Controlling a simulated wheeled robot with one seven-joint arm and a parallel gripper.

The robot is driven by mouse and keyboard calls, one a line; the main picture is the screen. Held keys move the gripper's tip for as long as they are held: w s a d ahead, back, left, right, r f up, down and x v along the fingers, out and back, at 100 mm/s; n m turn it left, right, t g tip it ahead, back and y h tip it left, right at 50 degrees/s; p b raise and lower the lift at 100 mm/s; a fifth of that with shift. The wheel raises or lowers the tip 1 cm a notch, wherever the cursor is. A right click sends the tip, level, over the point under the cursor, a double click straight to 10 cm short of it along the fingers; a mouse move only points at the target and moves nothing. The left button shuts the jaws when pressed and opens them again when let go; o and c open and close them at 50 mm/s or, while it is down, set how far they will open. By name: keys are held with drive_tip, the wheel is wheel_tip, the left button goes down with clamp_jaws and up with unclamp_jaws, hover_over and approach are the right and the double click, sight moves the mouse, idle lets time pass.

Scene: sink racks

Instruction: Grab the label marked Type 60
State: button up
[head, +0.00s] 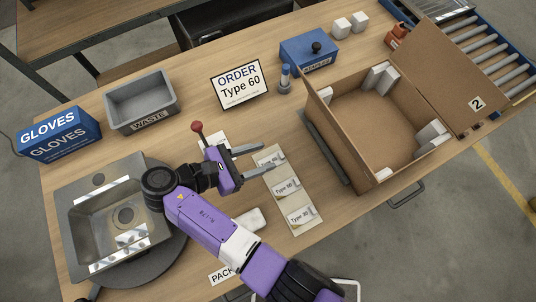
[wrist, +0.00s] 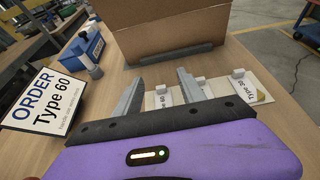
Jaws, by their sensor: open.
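Three small white labels stand in a row on a pale strip (head: 306,231). The far label (head: 271,158) lies at my gripper's fingertips; in the wrist view it shows between and just beyond the fingers (wrist: 163,97) and seems to read Type 60, though the print is small. The middle label (head: 287,187) is hard to read and is partly hidden by a finger in the wrist view. The near label (head: 300,215) reads Type 30 (wrist: 246,90). My gripper (head: 268,157) is open and empty, its fingers (wrist: 160,79) pointing toward the strip's far end.
An ORDER Type 60 sign (head: 240,86) stands behind my gripper. An open cardboard box (head: 335,135) with a dark bar (head: 326,148) along its side is right of the strip. A red-knobbed lever (head: 197,127), waste bin (head: 141,101) and sink (head: 90,215) are left.

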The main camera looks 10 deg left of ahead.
drive_tip(key=b, duration=0.5)
approach(280, 155)
drive_tip(key=shift+x, duration=1.15)
drive_tip(key=shift+b+x, duration=0.55)
drive_tip(key=shift+x, duration=0.5)
drive_tip(key=shift+p+x, duration=0.3)
drive_tip(key=shift+x, duration=2.4)
clamp_jaws()
